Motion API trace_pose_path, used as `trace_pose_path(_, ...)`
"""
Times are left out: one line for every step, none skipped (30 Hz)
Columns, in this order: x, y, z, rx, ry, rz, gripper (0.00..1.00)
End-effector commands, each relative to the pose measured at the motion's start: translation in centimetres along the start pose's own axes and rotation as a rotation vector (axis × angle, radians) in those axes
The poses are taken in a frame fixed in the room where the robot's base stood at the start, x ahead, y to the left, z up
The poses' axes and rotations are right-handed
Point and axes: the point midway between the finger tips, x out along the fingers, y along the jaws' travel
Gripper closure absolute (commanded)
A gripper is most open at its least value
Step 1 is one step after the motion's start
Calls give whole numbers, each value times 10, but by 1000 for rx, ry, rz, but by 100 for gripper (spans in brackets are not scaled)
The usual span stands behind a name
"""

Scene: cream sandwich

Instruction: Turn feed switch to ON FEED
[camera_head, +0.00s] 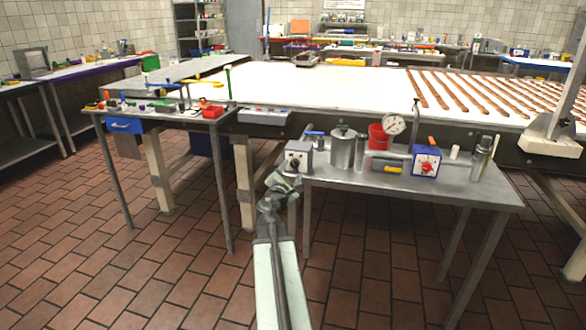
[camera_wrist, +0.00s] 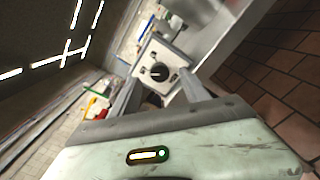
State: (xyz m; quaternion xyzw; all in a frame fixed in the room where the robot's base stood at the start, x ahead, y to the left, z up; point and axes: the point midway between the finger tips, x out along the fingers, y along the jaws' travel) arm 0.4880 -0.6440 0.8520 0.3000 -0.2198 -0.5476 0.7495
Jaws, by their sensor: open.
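A grey box with a dark round knob (camera_head: 298,159), which looks like the feed switch, sits at the left end of the small metal table. In the wrist view, its pale face and black knob (camera_wrist: 159,72) show between my fingertips. The labels are too small to read. My gripper (camera_head: 284,183) is open and empty. It is in front of the box and a little below it in the head view. I cannot tell whether the fingers touch the box; the knob appears beyond them.
The metal table (camera_head: 465,192) also holds a steel pot (camera_head: 342,149), a red container (camera_head: 377,138), a dial gauge (camera_head: 394,124) and a blue box with a red knob (camera_head: 426,163). A cluttered side table stands left. A long white conveyor (camera_head: 320,85) runs behind. The tiled floor in front is clear.

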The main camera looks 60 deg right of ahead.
Motion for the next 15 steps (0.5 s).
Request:
trace_pose_path(13, 0, 0, 1, -1, -1, 46)
trace_pose_path(18, -1, 1, 1, 0, 0, 46)
trace_pose_path(26, -2, 1, 1, 1, 0, 46)
trace_pose_path(31, -2, 2, 1, 0, 0, 46)
trace_pose_path(36, -3, 2, 1, 0, 0, 46)
trace_pose_path(41, -4, 3, 1, 0, 0, 46)
trace_pose_path(43, -4, 4, 2, 1, 1, 46)
trace_pose_path(45, -4, 4, 2, 2, 1, 46)
trace_pose_path(47, -4, 4, 2, 2, 2, 46)
trace_pose_path(47, -4, 4, 2, 3, 2, 46)
trace_pose_path(47, -4, 4, 2, 3, 3, 46)
trace_pose_path(46, -4, 3, 2, 3, 3, 46)
trace_pose_path(46, -4, 3, 2, 3, 3, 46)
trace_pose_path(46, -4, 3, 2, 3, 3, 46)
trace_pose_path(46, -4, 3, 2, 3, 3, 46)
